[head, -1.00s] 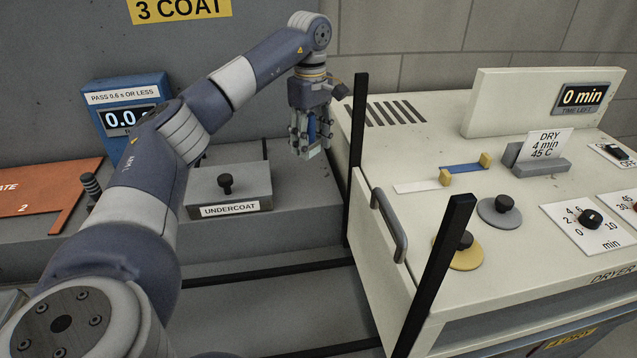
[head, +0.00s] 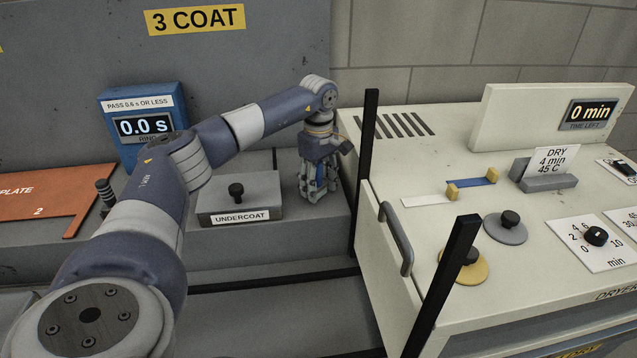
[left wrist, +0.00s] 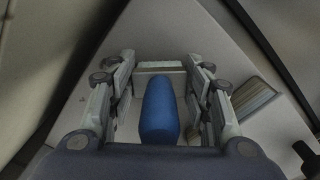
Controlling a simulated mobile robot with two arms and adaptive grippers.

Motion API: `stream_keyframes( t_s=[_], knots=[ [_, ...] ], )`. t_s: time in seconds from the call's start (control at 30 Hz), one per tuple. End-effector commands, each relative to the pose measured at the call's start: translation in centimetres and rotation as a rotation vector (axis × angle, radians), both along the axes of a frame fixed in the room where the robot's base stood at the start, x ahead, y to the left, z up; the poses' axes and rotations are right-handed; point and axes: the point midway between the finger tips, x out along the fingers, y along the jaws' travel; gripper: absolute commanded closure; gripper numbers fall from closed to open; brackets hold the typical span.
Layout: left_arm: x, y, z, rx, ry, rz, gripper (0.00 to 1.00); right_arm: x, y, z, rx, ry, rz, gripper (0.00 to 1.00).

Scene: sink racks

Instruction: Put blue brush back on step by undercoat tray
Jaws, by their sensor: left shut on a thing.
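My left gripper (head: 318,194) is low over the grey step (head: 330,222), just right of the undercoat tray. It is shut on the blue brush (left wrist: 158,108), whose blue handle stands between the fingers in the left wrist view. A pale end piece shows beyond the handle. In the head view the fingers mostly hide the brush, and I cannot tell whether it touches the step. The undercoat tray (head: 215,208) is a grey box with a black knob on top and a white UNDERCOAT label on its front. My right gripper is not in view.
A dark upright post (head: 364,160) and the cream dryer (head: 450,120) stand close to the right of my gripper. A thin dark rod (head: 275,162) rises behind the tray. A blue timer box (head: 140,98) and an orange plate (head: 50,190) are at left.

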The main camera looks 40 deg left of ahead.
Motion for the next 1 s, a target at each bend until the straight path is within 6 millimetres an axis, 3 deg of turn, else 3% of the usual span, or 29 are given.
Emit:
stream_keyframes(
  t_s=[0.07,0.1,0.17,0.63,1.0],
  knots=[
    [0.0,0.0,-0.1,0.000,0.000,0.000,0.78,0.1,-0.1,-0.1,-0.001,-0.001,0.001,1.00],
    [0.0,0.0,-0.1,0.000,0.000,0.000,0.47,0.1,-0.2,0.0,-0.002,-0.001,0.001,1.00],
    [0.0,0.0,-0.1,0.000,0.000,0.000,0.34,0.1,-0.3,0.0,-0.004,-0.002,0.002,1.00],
    [0.1,0.0,0.8,0.000,-0.004,-0.001,0.33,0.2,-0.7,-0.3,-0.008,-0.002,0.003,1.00],
    [0.2,-0.1,8.3,0.000,-0.005,0.000,0.33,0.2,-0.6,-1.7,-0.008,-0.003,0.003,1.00]
  ],
)
